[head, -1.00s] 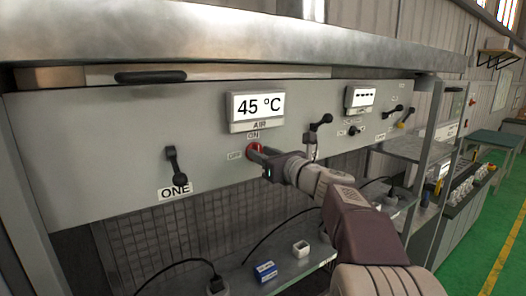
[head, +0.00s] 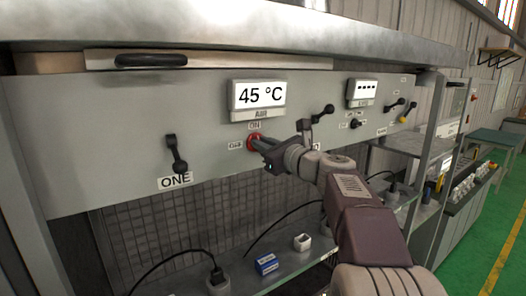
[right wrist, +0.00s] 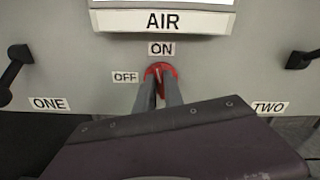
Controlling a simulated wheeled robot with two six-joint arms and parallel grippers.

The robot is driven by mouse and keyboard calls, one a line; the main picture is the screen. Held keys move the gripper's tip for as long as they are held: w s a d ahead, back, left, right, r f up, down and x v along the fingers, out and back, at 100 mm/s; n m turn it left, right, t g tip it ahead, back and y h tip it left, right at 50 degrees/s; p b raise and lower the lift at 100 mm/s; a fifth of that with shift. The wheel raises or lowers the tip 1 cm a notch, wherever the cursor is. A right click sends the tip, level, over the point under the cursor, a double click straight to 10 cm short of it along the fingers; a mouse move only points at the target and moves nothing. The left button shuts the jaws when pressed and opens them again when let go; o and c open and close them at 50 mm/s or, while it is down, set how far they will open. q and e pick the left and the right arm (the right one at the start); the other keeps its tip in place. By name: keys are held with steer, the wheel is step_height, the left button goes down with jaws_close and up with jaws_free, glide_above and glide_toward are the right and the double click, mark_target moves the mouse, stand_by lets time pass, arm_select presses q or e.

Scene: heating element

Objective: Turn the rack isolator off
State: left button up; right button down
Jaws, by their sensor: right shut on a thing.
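The red rotary isolator knob (head: 253,139) is on the grey panel below the AIR display, with an ON label (head: 254,125) above it and an OFF label (head: 235,146) to its left. In the right wrist view the red knob (right wrist: 160,69) sits just under ON, and its grip looks roughly upright, towards ON. My right gripper (head: 262,146) is shut on the knob; in the right wrist view its two fingers (right wrist: 160,88) reach it from below. The fingers hide the lower part of the knob. My left gripper is not in view.
The AIR display (head: 257,97) reads 45 °C. Black levers stand either side, one above the ONE label (head: 175,181) and another (head: 324,111) to the right. A shelf below holds a blue box (head: 266,264) and a white block (head: 302,242). A metal hood edge runs above.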

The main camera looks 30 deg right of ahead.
steer(key=shift+a+f+n+b, duration=0.15)
steer(key=shift+n+b, duration=1.5)
steer(key=shift+n, duration=0.85)
steer(key=shift+f+n+b, duration=0.15)
steer(key=shift+n+b, duration=1.5)
steer(key=shift+n, duration=0.85)
steer(key=shift+a+f+n+b, duration=0.15)
steer(key=shift+n+b, duration=1.5)
steer(key=shift+n, duration=0.85)
steer(key=shift+d, duration=0.1)
steer(key=c, duration=1.4)
jaws_free()
steer(key=shift+r, duration=0.1)
steer(key=shift+c, duration=0.2)
steer(key=s+b, duration=0.3)
steer(key=s, duration=0.6)
steer(key=shift+d, duration=0.4)
